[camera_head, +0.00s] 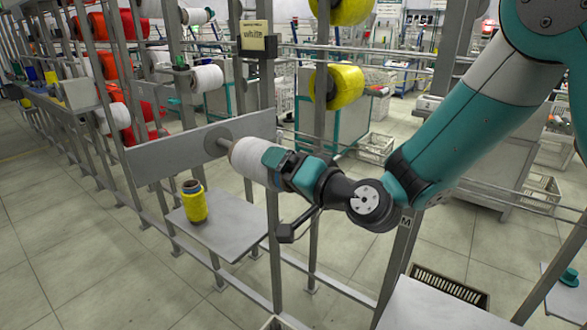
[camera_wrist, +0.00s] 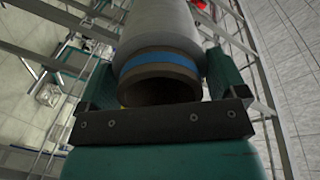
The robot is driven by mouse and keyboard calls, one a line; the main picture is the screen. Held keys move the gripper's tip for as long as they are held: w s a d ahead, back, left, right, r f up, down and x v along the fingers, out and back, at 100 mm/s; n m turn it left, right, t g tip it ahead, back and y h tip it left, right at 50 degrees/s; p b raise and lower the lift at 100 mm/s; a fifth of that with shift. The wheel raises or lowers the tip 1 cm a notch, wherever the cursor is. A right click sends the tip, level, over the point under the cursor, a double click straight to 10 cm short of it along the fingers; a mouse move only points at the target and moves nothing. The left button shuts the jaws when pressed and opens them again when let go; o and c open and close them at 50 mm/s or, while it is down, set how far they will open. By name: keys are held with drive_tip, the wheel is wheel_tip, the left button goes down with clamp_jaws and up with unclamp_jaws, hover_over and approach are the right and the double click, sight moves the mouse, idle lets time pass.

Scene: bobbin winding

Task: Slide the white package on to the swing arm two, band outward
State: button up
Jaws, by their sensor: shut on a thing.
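The white package (camera_head: 250,158) is held in my gripper (camera_head: 284,172) in the head view, lying roughly level. Its far end is at the swing arm (camera_head: 221,143), a short grey rod with a round disc on a grey plate. The package seems in line with the rod; whether the rod is inside it I cannot tell. In the wrist view the package (camera_wrist: 158,35) lies between the two fingers of my gripper (camera_wrist: 155,90). A blue band (camera_wrist: 157,62) circles its near end, beside the dark open core, facing my gripper. A sign reading "white" (camera_head: 254,37) hangs above.
A yellow package (camera_head: 194,203) stands upright on a grey shelf (camera_head: 234,222) below the plate. Yellow packages (camera_head: 338,86) and a white one (camera_head: 207,79) hang on the rack nearby. Metal posts and rails stand close around my gripper. Floor at left is clear.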

drive_tip(key=shift+p+x, duration=1.15)
drive_tip(key=shift+x, duration=0.75)
drive_tip(key=shift+w+a+r+p, duration=0.1)
drive_tip(key=shift+w+a+p, duration=0.15)
drive_tip(key=shift+w+p, duration=0.15)
drive_tip(key=shift+p+x, duration=0.9)
drive_tip(key=shift+x, duration=0.25)
drive_tip(key=shift+w+a+p, duration=0.35)
drive_tip(key=shift+w+a, duration=0.05)
drive_tip(key=shift+w, duration=0.05)
drive_tip(key=shift+f+b, duration=0.65)
